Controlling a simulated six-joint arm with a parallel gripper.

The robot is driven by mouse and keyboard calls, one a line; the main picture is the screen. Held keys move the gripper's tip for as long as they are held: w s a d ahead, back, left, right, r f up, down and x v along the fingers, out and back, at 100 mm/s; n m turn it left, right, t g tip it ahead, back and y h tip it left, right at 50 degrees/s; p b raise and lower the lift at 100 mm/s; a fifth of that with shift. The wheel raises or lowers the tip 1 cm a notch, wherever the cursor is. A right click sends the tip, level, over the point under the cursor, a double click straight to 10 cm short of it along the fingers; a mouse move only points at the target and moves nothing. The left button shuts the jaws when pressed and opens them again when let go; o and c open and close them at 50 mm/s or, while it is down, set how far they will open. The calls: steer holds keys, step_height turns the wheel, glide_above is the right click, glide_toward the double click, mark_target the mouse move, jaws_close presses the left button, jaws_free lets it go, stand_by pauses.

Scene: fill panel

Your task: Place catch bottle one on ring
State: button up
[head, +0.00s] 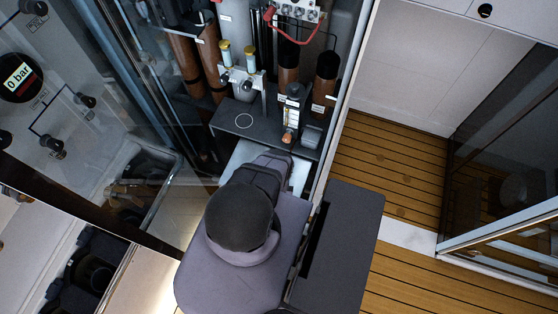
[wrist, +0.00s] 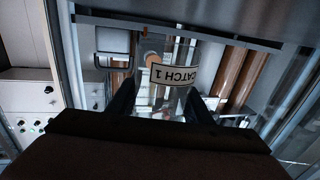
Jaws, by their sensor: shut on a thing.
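Catch bottle one (wrist: 150,98) is a clear bottle with a white label that reads "CATCH 1" upside down in the wrist view. My gripper (wrist: 163,97) is shut on it, one dark finger on each side. The ring (head: 245,121) is a thin pale circle on a dark grey shelf (head: 225,117) in the head view. My arm covers the gripper and the bottle in the head view, so the bottle's height and its distance from the ring cannot be told. I cannot make out the ring in the wrist view.
Right of the ring stands a small device (head: 291,114) with an orange part. Behind the shelf are two yellow-capped fittings (head: 238,56) and several brown cylinders (head: 326,77). A glass-sided frame encloses the cabinet. The shelf around the ring looks clear.

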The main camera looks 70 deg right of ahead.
step_height(320, 180, up, 8)
steer(key=p, duration=0.6)
steer(key=shift+f+p, duration=0.25)
steer(key=shift+p, duration=0.05)
steer(key=shift+f, duration=0.15)
step_height(320, 180, down, 4)
steer(key=b, duration=0.4)
steer(key=shift+d, duration=0.1)
